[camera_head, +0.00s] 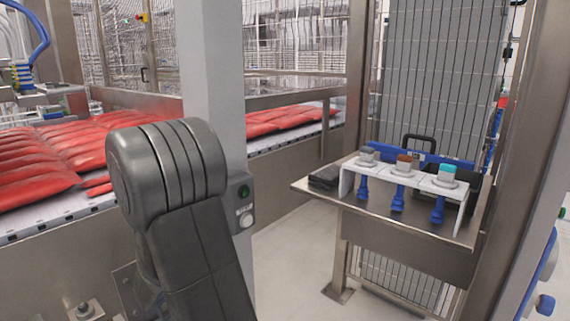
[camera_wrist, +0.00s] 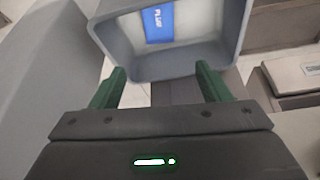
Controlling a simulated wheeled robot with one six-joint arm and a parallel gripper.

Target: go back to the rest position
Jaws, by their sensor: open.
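My gripper (camera_wrist: 160,82) shows in the wrist view with its two green fingers spread wide apart and nothing between them. A grey open bin (camera_wrist: 175,62) lies beyond the fingertips, and a blue packet with white lettering (camera_wrist: 158,24) is inside it. I cannot tell how far the fingertips are from the bin's rim. In the head view a dark part of my arm stands in the front left, and my gripper is out of that view.
A steel table (camera_head: 405,229) at right carries a white rack (camera_head: 400,176) with several blue-handled tools. Red bags (camera_head: 40,165) lie on a conveyor at left. A grey post (camera_head: 215,70) with a button box (camera_head: 241,202) stands behind my arm. Open floor (camera_head: 290,255) lies between post and table.

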